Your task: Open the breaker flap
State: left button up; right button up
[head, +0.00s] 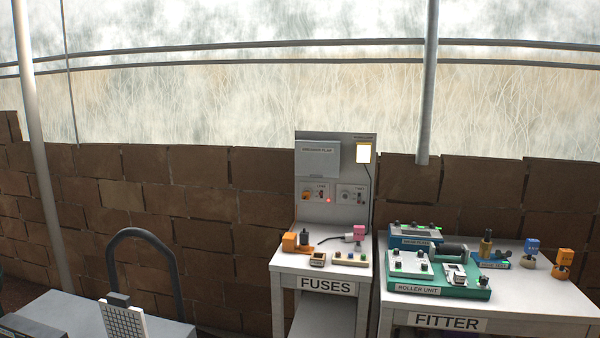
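The breaker flap (318,160) is a light grey panel with a "BREAKER FLAP" label. It sits at the upper left of the upright grey board (335,208) behind the fuses table. It appears closed and hangs flat against the board, and anything behind it is hidden. Below it are two small switch panels, the left one (315,192) with an orange part and a red light, the right one (350,194) with a dark knob. Neither of my grippers shows in the head view.
The fuses table (285,262) holds several small devices, including an orange block (290,242) and a pink plug (359,232). A lit yellow-framed lamp (363,153) hangs right of the flap. The fitter table (540,298) with the green roller unit (430,283) stands to the right.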

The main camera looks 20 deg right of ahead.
aim_at(313, 159)
jog(key=z, duration=0.2)
jog(key=i, duration=1.35)
jog(key=z, duration=0.35)
